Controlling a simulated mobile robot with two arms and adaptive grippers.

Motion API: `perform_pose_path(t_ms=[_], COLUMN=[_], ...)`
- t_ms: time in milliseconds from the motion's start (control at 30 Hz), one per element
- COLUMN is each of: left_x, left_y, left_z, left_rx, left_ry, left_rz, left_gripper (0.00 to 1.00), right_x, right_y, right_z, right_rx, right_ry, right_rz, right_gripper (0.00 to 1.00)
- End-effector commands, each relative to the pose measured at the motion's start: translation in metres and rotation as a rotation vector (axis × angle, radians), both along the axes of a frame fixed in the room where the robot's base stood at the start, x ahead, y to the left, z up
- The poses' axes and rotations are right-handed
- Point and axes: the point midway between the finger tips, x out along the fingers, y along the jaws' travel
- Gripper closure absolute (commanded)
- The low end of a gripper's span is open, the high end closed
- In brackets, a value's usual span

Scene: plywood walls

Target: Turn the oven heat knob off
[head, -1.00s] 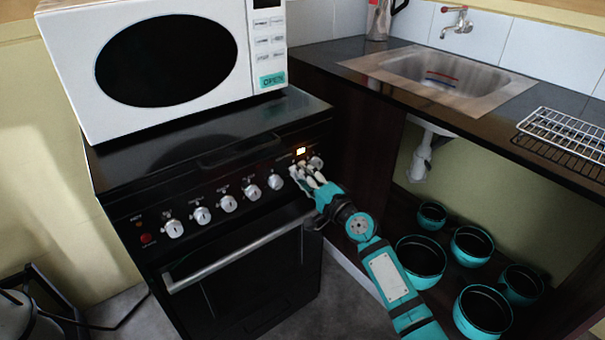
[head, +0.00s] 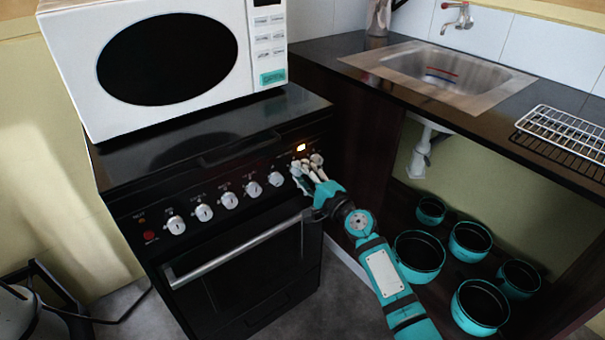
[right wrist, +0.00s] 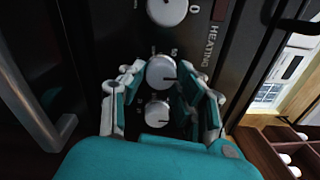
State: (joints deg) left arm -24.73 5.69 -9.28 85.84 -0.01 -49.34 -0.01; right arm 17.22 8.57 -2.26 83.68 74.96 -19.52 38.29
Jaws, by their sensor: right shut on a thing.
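The black oven (head: 245,262) has a front panel with a row of silver-white knobs (head: 229,200). A second knob (right wrist: 158,113) shows closer to the palm, and another (right wrist: 167,11) lies beyond the fingertips beside the word HEATING. The fingers partly hide the end knobs in the head view. My left gripper is out of view.
A white microwave (head: 262,60) stands on the oven. The oven door handle (head: 235,250) runs below the knobs. To the right are a counter with a sink (head: 440,75) and a wire rack (head: 565,130). Several teal pots (head: 419,262) stand below the counter.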

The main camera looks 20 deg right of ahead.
Motion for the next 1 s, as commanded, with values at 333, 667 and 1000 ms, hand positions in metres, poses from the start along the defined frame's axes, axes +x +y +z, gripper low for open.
perform_pose_path(t_ms=[333,667,1000], left_x=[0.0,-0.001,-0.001], left_y=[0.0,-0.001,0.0], left_z=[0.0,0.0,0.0], left_rx=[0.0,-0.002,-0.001], left_ry=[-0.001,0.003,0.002], left_rz=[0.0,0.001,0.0], left_gripper=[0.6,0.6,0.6], right_x=[0.0,-0.01,-0.076], right_y=[0.0,-0.004,-0.026], right_z=[-0.001,-0.002,-0.006], right_rx=[-0.001,-0.003,-0.004], right_ry=[0.002,0.001,0.004], right_rz=[0.0,-0.001,0.0], right_gripper=[0.46,0.46,0.46])
